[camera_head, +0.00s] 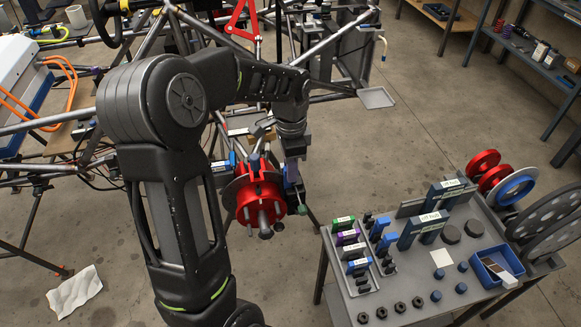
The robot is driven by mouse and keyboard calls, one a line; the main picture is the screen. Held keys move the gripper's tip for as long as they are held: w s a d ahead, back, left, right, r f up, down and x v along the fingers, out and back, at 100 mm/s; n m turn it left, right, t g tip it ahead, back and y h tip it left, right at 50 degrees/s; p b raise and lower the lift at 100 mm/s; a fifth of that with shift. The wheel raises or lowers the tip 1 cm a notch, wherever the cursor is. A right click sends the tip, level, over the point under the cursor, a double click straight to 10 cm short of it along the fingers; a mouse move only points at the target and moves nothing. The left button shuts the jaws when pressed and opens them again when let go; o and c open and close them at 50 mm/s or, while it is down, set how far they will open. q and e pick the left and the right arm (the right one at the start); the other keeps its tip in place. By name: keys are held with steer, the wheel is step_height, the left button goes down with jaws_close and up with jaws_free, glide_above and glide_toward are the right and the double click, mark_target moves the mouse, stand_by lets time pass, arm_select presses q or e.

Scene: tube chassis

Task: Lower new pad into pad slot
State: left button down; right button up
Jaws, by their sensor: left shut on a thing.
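My left gripper (294,186) hangs from the arm that reaches across the chassis. It points down just right of the red hub assembly (258,196), which has silver studs. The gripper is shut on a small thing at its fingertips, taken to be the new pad. The pad is too small and too covered by the fingers to make out clearly. The pad slot cannot be picked out at the red assembly. Whether the pad touches it cannot be told. My right gripper is not in view.
A grey tube chassis (210,33) stands behind and left. A parts cart (395,300) at right carries labelled blue, green and purple holders, dark nuts, a blue bin (497,265) and red rings (483,163). Open floor lies between chassis and cart. A white cloth (75,292) lies at lower left.

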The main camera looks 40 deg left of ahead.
arm_select(q)
steer(key=shift+r, duration=0.1)
stand_by(0.3)
steer(key=shift+r+p, duration=0.4)
steer(key=shift+p, duration=0.1)
stand_by(1.1)
steer(key=shift+f, duration=0.15)
stand_by(0.4)
steer(key=shift+f+b, duration=0.95)
steer(key=shift+f, duration=0.5)
steer(key=shift+r, duration=0.15)
steer(key=shift+r+p, duration=0.9)
steer(key=shift+r, duration=0.05)
